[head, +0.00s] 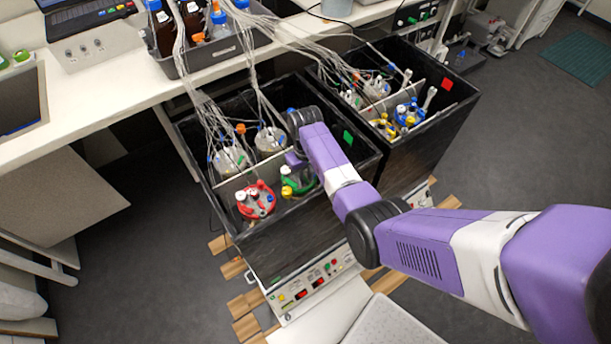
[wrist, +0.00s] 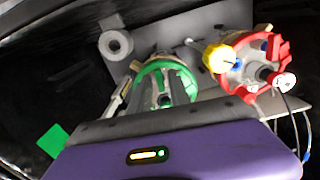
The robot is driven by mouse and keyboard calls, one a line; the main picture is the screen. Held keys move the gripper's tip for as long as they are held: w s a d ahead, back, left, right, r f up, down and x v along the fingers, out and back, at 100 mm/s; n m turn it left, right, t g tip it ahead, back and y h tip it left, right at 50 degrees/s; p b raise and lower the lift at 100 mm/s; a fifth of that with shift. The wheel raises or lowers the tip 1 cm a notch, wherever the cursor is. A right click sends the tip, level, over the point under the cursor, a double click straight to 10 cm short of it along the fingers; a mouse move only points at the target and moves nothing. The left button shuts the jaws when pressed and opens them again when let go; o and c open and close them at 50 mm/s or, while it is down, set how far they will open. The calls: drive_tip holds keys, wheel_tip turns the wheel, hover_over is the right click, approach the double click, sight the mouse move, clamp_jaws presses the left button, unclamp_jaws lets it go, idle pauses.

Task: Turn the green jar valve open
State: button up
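The green jar (head: 299,182) stands in the right front part of the left black box, partly covered by my arm. In the wrist view the green-rimmed lid (wrist: 165,70) is just beyond my gripper's purple body, which hides its near part. I cannot pick out the valve for certain. My gripper (head: 295,160) is down in the box, close above and behind the green jar.
A red jar (head: 256,201) stands left of the green one in the head view; a yellow cap (wrist: 220,57) sits between the two lids. Two clear jars with tubing stand behind. The box walls (head: 290,235) are close around. A second box holds blue (head: 409,114) and yellow jars.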

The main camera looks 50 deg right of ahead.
sight(305, 178)
drive_tip(key=shift+r, duration=3.9)
